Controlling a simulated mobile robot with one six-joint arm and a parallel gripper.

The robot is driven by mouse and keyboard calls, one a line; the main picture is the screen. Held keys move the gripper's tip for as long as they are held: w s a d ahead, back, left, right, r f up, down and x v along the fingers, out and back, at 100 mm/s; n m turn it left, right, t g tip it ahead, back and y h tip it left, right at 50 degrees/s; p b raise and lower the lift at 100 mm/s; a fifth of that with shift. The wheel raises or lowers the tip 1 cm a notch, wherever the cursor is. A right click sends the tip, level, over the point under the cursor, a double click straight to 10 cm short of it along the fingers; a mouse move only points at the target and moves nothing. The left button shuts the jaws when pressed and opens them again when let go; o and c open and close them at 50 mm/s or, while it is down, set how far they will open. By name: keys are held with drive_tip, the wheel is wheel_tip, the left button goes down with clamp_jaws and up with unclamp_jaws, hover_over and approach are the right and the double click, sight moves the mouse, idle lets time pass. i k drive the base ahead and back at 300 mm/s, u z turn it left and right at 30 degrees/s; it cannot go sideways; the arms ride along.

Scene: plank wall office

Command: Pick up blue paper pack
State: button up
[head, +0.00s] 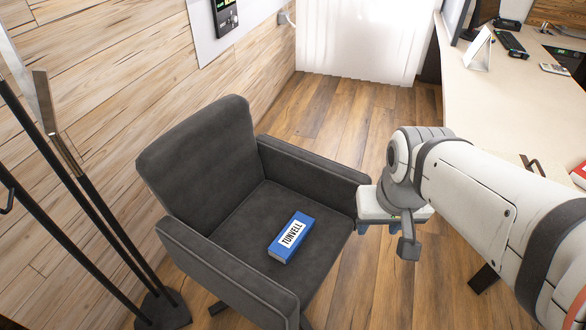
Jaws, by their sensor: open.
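The blue paper pack (275,250) is a flat blue box with a white label reading "TUNVELL". It lies on the seat of a dark grey armchair (225,225), nearer the seat's front edge. My gripper (408,246) is at the end of my white arm, to the right of the chair and apart from the pack. It is open. Only part of its fingers shows below the wrist, and no object shows in it.
The chair's right armrest (315,160) stands between my gripper and the seat. A black metal stand (95,200) is at the left by the plank wall. A desk (510,100) with a keyboard is at the right. Wooden floor is clear behind the chair.

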sight(287, 243)
drive_tip(key=u, duration=0.15)
drive_tip(key=k, duration=0.25)
drive_tip(key=z, duration=2.35)
drive_tip(key=k, duration=1.3)
drive_tip(key=u, duration=2.15)
drive_tip(key=i, duration=1)
